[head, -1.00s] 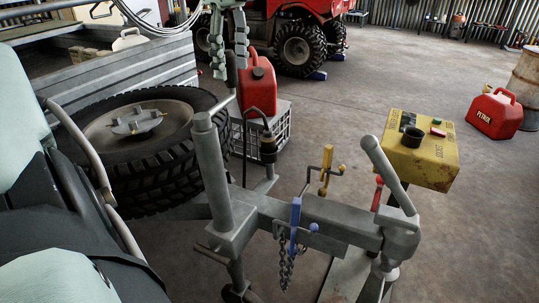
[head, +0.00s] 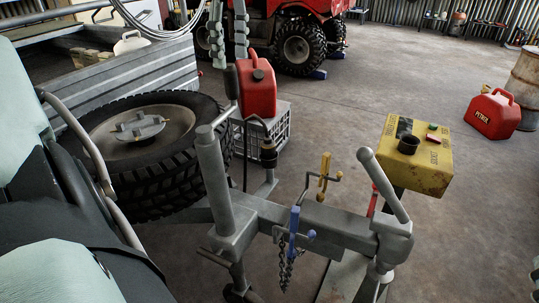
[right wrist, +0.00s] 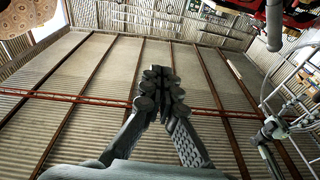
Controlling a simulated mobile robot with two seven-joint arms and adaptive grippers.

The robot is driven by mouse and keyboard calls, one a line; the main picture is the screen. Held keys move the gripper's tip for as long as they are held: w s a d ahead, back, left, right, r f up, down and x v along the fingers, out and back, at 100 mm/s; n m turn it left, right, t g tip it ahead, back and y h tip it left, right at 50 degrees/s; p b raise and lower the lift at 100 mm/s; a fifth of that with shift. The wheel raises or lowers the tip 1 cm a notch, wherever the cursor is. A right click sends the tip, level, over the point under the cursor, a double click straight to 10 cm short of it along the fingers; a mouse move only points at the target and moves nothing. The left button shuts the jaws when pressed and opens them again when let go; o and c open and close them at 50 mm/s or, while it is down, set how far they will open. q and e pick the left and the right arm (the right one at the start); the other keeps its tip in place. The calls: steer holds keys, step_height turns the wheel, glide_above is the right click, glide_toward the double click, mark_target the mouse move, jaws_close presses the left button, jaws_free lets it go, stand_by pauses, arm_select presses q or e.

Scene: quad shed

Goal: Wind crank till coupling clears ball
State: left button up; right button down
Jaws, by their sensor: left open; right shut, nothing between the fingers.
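The crank's dark upright grip (head: 231,84) stands on an arm joined to the top of the grey jockey stand tube (head: 212,180). My left gripper (head: 229,60) is open above it, fingers pointing down, tips about level with the grip's top and apart from it. The coupling (head: 393,240) is at the right end of the grey drawbar (head: 320,222). The ball under it is mostly hidden, so I cannot tell whether they are apart. My right gripper (right wrist: 157,82) is shut and empty in the right wrist view, with roof and wall sheeting beyond it.
A tyre (head: 140,150) lies left of the stand. A red can (head: 258,85) sits on a grey crate (head: 279,132) behind the crank. A yellow box (head: 417,160) stands beyond the coupling. Chains (head: 287,268) hang from the drawbar.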

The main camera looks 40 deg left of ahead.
arm_select(q)
steer(key=shift+r, duration=0.3)
steer(key=shift+r+p, duration=0.85)
steer(key=shift+r, duration=0.1)
steer(key=shift+r+p, duration=0.4)
steer(key=shift+r, duration=0.1)
steer(key=shift+r+p, duration=0.35)
steer(key=shift+r, duration=0.25)
arm_select(e)
steer(key=s+d+f+g+h, duration=0.1)
steer(key=d+f+g, duration=0.3)
steer(key=f, duration=0.4)
steer(key=s+d+f+g+h, duration=0.1)
steer(key=d+f+g+h, duration=0.3)
steer(key=f, duration=0.3)
steer(key=shift+s+d+f+m, duration=0.25)
steer(key=shift+d+f+m, duration=0.15)
steer(key=shift+d, duration=0.35)
